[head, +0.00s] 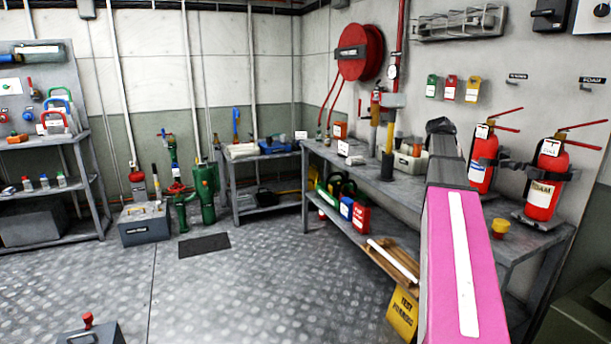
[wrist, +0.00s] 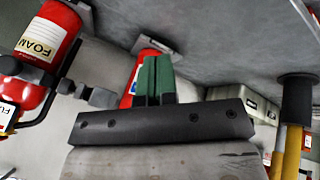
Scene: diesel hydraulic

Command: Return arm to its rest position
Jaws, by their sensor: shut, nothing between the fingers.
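My gripper shows in the wrist view (wrist: 157,80) as a black bar with two green fingers pressed together. It is shut and empty. A red extinguisher (wrist: 128,90) lies behind the fingers in that view, apart or touching I cannot tell. In the head view my pink arm link reaches from the lower right over the workbench (head: 375,185) towards the wall. The fingers cannot be made out there.
A yellow sign (head: 403,312) stands below the bench. The metal floor (head: 250,290) at left is mostly clear.

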